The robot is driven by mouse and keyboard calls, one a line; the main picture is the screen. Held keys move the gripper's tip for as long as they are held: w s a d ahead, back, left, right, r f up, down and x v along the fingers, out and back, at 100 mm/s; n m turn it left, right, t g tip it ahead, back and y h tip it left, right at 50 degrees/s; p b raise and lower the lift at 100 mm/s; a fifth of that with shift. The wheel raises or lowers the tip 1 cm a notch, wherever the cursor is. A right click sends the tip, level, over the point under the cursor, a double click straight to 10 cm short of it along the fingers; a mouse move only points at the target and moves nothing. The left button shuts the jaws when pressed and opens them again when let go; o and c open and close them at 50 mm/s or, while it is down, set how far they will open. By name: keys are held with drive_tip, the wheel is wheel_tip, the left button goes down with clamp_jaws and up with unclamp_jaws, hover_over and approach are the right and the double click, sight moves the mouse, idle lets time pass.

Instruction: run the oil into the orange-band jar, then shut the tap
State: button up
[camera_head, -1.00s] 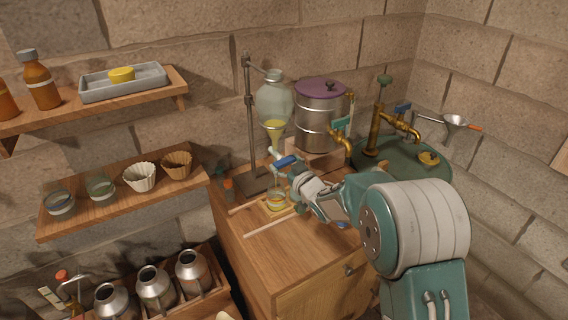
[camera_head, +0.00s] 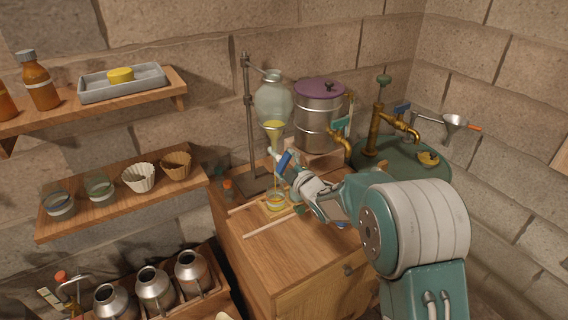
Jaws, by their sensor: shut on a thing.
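The glass separating funnel (camera_head: 273,103) hangs on a stand with yellow oil in its lower part. Its tap has a blue handle (camera_head: 284,161), now tilted steeply. My gripper (camera_head: 291,173) is shut on this handle; the fingertips are small and partly hidden by my wrist. A small glass jar (camera_head: 276,202) stands upright on the wooden cabinet top below the funnel outlet. It looks yellow to orange, but I cannot clearly separate its band from its contents. A thin yellowish line shows between outlet and jar, too fine to be sure it is flowing oil.
A steel pot (camera_head: 318,122) with a purple lid stands behind, with a teal-handled brass tap. Two wooden rods lie beside the jar. Shelves at left hold two more jars, cups and bottles. The cabinet front (camera_head: 290,255) is clear.

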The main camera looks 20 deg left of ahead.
drive_tip(key=n, duration=0.4)
drive_tip(key=shift+s+a+f+n, duration=0.15)
drive_tip(key=shift+f+n, duration=0.05)
drive_tip(key=shift+n, duration=0.2)
drive_tip(key=shift+f, duration=0.1)
drive_tip(key=shift+s, duration=0.1)
drive_tip(key=o, duration=0.8)
drive_tip(key=shift+a, duration=0.1)
drive_tip(key=shift+s+d, duration=0.1)
drive_tip(key=shift+d, duration=0.15)
drive_tip(key=shift+v, duration=5.65)
